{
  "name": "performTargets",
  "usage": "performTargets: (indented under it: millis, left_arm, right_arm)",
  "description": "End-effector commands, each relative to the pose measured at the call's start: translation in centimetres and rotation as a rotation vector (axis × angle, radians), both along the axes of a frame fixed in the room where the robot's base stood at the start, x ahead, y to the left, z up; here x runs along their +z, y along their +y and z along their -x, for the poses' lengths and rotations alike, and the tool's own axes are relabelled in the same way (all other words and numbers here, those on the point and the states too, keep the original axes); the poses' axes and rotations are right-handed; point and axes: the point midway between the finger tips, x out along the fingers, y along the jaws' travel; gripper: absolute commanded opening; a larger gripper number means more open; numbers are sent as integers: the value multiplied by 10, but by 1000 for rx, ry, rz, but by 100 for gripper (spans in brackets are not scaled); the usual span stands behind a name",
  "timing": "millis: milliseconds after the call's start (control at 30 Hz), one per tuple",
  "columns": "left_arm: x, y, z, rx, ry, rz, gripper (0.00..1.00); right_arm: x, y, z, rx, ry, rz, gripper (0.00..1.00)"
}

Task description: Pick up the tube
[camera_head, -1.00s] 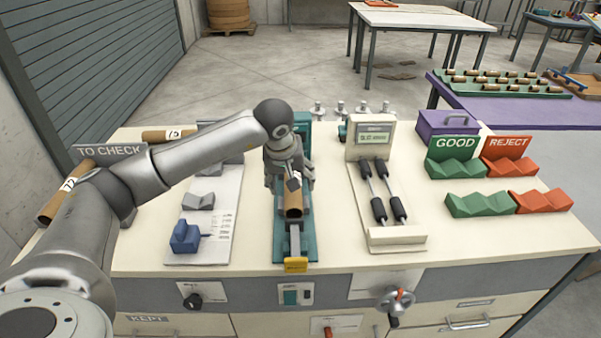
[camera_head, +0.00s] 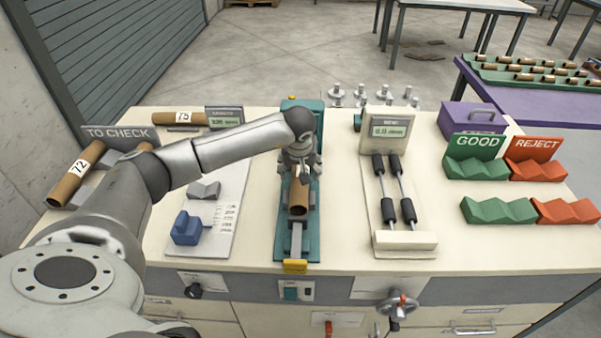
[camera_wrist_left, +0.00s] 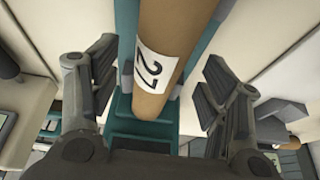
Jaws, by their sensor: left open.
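A brown cardboard tube (camera_head: 298,199) lies lengthwise in the teal fixture (camera_head: 312,225) in the middle of the bench. In the left wrist view the tube (camera_wrist_left: 171,30) carries a white number label and runs between the spread fingers. My left gripper (camera_head: 300,172) is over the far part of the tube, its fingers open on both sides of it. The left wrist view shows the gripper (camera_wrist_left: 160,95) with a gap between each finger and the tube. The gripper hides the tube's far end in the head view. My right gripper is not in view.
Tubes marked 72 (camera_head: 75,174) and 75 (camera_head: 184,117) lie at the left by the TO CHECK sign (camera_head: 121,137). A gauge with black rollers (camera_head: 404,210) stands right of the fixture. Green (camera_head: 497,210) and red (camera_head: 565,212) cradles sit farther right.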

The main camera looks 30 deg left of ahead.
Motion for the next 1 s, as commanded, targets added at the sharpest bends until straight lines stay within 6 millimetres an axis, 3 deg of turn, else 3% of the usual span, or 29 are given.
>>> performTargets:
  millis: [67,167,467,833,1000]
  left_arm:
    - [-9,2,-3,2,3,1,69]
    - [-18,3,-6,0,2,1,69]
    - [-22,4,-8,-1,-1,2,68]
    - [-21,4,-8,0,0,1,20]
    - [-21,4,-8,0,-2,1,19]
  right_arm:
    - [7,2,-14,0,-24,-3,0]
    - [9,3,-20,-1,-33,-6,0]
    - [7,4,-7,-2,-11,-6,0]
    - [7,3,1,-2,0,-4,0]
    - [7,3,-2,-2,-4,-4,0]
